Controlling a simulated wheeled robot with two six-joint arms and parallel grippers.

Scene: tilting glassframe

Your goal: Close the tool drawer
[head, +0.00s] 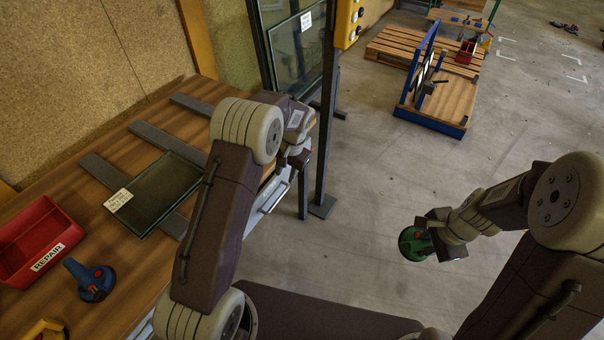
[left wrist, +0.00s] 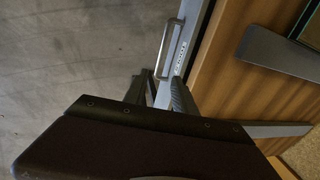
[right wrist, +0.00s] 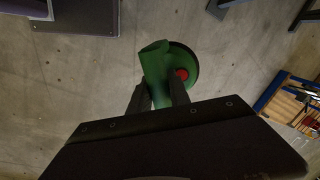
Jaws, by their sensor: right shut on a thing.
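The tool drawer's grey front (left wrist: 193,42) runs along the edge of the wooden bench in the left wrist view. Its bar handle (left wrist: 166,52) sticks out from it. In the head view the drawer front (head: 259,211) is partly hidden behind my left arm. How far the drawer stands out is hard to tell. My left gripper (left wrist: 163,92) is at the drawer front, fingers apart, close to the near end of the handle; contact is unclear. My right gripper (right wrist: 160,92) is shut on a green suction lifter (right wrist: 158,64) with a red button, held over open floor.
On the bench (head: 120,285) are a red REPAIR bin (head: 35,240), a blue suction lifter (head: 92,281) and a labelled glass pane (head: 155,195) on grey bars. A dark post (head: 325,150) stands close beyond my left gripper.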

